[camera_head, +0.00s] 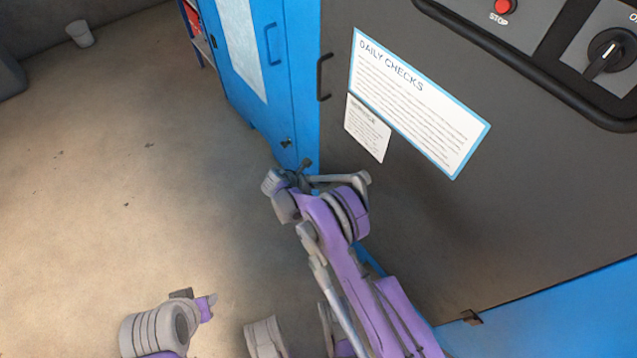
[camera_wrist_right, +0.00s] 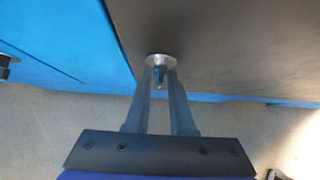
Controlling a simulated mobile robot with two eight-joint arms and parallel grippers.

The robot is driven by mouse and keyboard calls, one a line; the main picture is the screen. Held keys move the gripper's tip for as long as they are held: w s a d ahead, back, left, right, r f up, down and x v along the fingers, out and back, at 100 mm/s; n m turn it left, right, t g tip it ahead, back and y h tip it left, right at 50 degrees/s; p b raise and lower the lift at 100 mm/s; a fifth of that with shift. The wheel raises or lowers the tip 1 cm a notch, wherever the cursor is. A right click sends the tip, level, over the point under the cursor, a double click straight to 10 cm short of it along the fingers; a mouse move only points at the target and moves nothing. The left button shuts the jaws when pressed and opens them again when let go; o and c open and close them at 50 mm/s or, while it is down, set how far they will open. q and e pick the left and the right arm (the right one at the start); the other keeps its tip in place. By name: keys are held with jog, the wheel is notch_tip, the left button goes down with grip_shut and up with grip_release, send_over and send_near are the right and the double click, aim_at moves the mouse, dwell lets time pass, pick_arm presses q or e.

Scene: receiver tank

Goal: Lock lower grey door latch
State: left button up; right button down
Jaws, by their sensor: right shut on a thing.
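The dark grey door (camera_head: 430,220) fills the right side of the head view. In the right wrist view its lower latch is a round silver latch (camera_wrist_right: 160,60) with a small tab, close to the door's edge by the blue panel. My right gripper (camera_wrist_right: 160,85) has one finger on each side of the tab and is shut on it. In the head view the right gripper (camera_head: 304,165) is at the door's lower left, and the latch is hidden behind it. Part of my left arm shows at the lower left; its jaws cannot be made out.
A blue cabinet (camera_head: 245,90) with a handle stands left of the grey door. The door has a black handle (camera_head: 324,77) and paper signs (camera_head: 415,105). A black rail (camera_head: 530,65) runs below the control panel at upper right. The floor (camera_head: 110,190) at left is largely clear.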

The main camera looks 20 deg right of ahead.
jog(key=shift+s+d+f+m+t+y, duration=0.15)
jog(key=shift+s+f+m+t, duration=0.1)
jog(key=shift+m+t, duration=1.65)
jog(key=shift+s+f+m+t+y, duration=0.1)
jog(key=shift+s+f+m+t, duration=0.15)
jog(key=shift+m+t, duration=1.6)
jog(key=shift+s+d+f+m+t+y, duration=0.2)
jog(key=shift+m+t, duration=0.55)
jog(key=shift+t, duration=2.2)
jog(key=shift+a, duration=0.1)
jog(key=c, duration=0.9)
grip_release()
jog(key=shift+c, duration=0.2)
jog(key=shift+f, duration=0.1)
